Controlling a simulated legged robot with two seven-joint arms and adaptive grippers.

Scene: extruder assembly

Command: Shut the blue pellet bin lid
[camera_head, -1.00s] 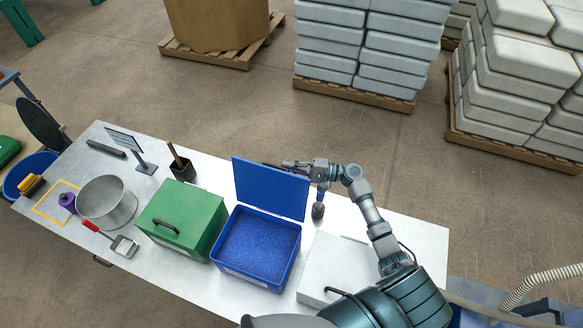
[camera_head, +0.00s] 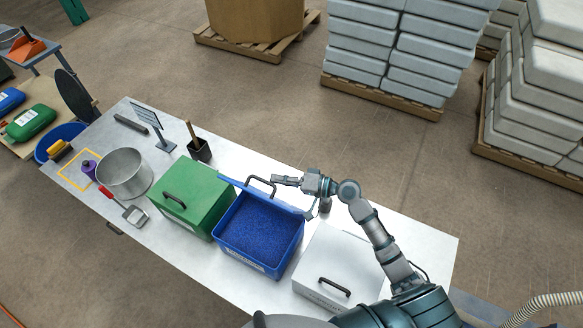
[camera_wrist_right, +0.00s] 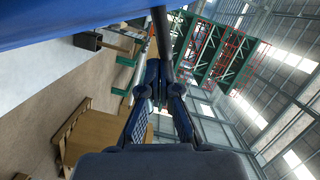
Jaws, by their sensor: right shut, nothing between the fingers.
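The blue pellet bin (camera_head: 238,258) stands on the metal table with blue pellets showing inside. Its blue lid (camera_head: 285,204) is raised at the far side and seen nearly edge-on. The lid's dark handle (camera_head: 261,182) shows behind its upper edge. My right gripper (camera_head: 277,180) is shut and empty, behind the lid and close to the handle. In the right wrist view the gripper fingers (camera_wrist_right: 160,75) are together, with the lid (camera_wrist_right: 60,20) above at the left and a dark bar, likely the handle, by the tips. Whether they touch cannot be told. My left gripper is out of view.
A closed green bin (camera_head: 205,190) stands left of the blue bin and a closed white bin (camera_head: 345,262) right of it. A metal pot (camera_head: 125,175) and scoop (camera_head: 133,214) lie further left.

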